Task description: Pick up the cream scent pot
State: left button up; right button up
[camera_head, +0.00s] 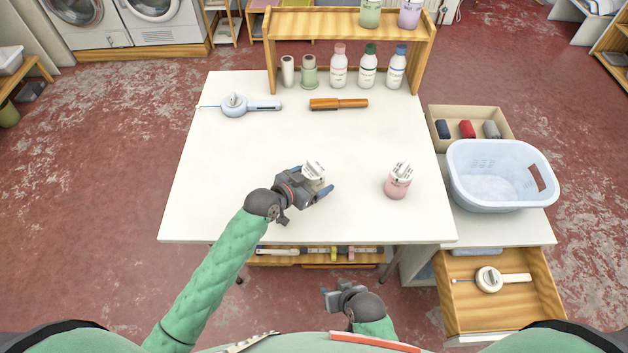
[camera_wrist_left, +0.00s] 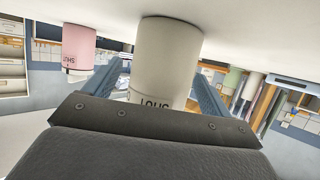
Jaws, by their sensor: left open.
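The cream scent pot (camera_head: 315,171) stands on the white table (camera_head: 230,205), partly hidden by my left gripper in the head view. Pale sticks or a tag show at its top. My left gripper (camera_head: 318,185) is open, with its blue fingers on either side of the pot. In the left wrist view the cream pot (camera_wrist_left: 170,60) shows between the two fingers, with gaps beside it. A pink scent pot (camera_head: 398,182) stands to the right on the table. My right gripper (camera_head: 337,296) is low, in front of the table; its jaw state is unclear.
A light blue device (camera_head: 236,104) and an orange-brown brush (camera_head: 338,104) lie farther back. Several bottles (camera_head: 368,70) stand beneath a wooden shelf (camera_head: 350,22). A pale basket (camera_head: 500,175) and an open drawer (camera_head: 500,290) are at the right. The table's left part is clear.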

aim_at(314, 164)
pick_arm(q)
jog(key=shift+w+d+f, duration=0.15)
jog(key=c, duration=1.2)
jog(key=shift+o, duration=0.2)
notch_tip(314, 164, up, 10)
jog(key=shift+r, duration=0.1)
notch_tip(314, 164, down, 7)
jog(key=shift+f, duration=0.1)
jog(key=shift+f, duration=0.1)
jog(key=shift+f, duration=1.15)
